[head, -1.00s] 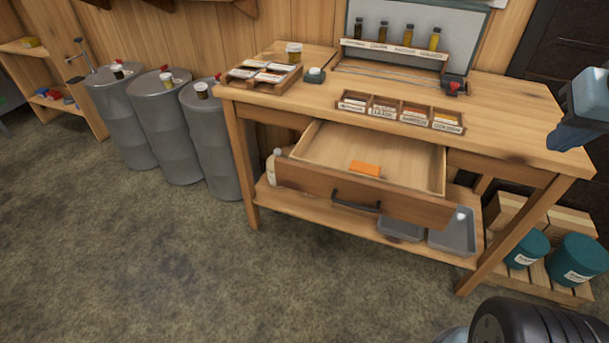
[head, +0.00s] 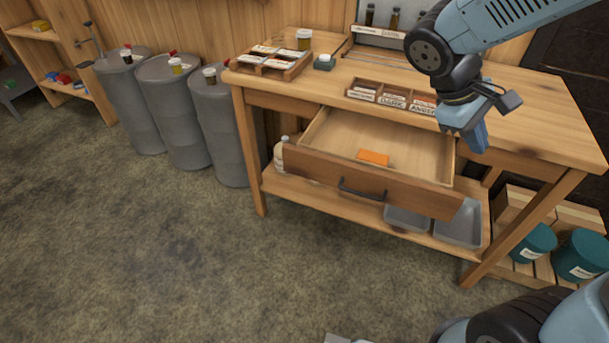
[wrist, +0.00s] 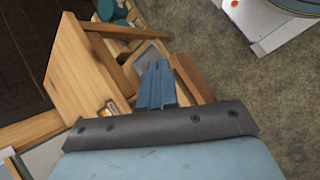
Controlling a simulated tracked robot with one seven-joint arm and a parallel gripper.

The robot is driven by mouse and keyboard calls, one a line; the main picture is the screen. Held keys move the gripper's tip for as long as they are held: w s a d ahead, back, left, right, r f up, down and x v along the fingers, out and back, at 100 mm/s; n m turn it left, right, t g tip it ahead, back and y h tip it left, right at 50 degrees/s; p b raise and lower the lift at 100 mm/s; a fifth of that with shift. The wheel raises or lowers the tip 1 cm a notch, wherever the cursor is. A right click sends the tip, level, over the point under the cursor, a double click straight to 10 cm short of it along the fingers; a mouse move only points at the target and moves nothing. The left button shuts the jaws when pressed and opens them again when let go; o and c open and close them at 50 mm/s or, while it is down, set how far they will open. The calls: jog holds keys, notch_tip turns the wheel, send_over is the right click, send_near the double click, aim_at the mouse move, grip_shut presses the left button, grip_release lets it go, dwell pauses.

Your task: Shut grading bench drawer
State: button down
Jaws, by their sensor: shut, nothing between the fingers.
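The grading bench drawer (head: 375,187) hangs open under the wooden bench (head: 540,110), pulled well out. Its front has a dark bar handle (head: 361,190), and an orange block (head: 373,158) lies inside. My gripper (head: 480,140) is shut and empty. In the head view it is at the right of the drawer, pointing down in front of the bench top's front edge, and appears apart from the drawer. In the wrist view my shut fingers (wrist: 158,85) point toward the bench's lower part. The arm hides part of the bench top and the rack at the back.
A card tray (head: 270,62) and a small divided box (head: 385,97) stand on the bench top. Grey pans (head: 460,224) lie on the lower shelf. Teal buckets (head: 530,243) stand at right, grey barrels (head: 170,115) at left. The floor (head: 180,265) in front is clear.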

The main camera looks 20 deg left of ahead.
jog(key=w+a+f+n+t+h, duration=0.35)
jog(key=a+f+n, duration=0.3)
jog(key=a, duration=0.35)
jog(key=n+t+y, duration=0.9)
jog(key=n+t, duration=0.4)
jog(key=n, duration=0.5)
send_near(308, 167)
jog(key=w, duration=0.7)
jog(key=shift+d+f, duration=0.2)
jog(key=shift+s, duration=0.1)
